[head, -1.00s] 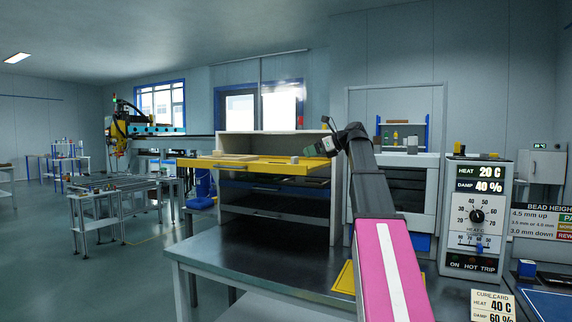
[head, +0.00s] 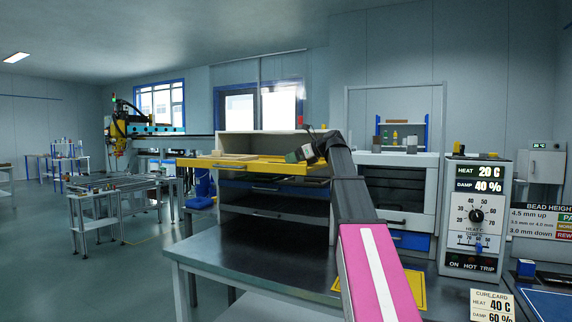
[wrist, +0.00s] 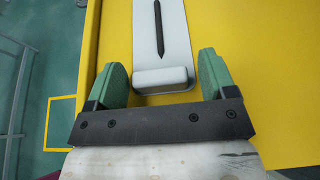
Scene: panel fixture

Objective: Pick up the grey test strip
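The grey test strip (wrist: 175,32) lies in the yellow drawer (wrist: 240,95). It is a flat grey plate with a dark pointed bead along it and a raised block (wrist: 160,77) at its near end. My gripper (wrist: 163,72) is open, its green fingers on either side of that block with a gap each side. I cannot tell how far the fingertips are above the drawer floor. In the head view my gripper (head: 293,157) is at the right part of the pulled-out yellow drawer (head: 215,164) and hides the strip's block.
A pale flat piece (head: 232,157) lies in the drawer's left part. A heat and damp panel (head: 475,205) stands at right.

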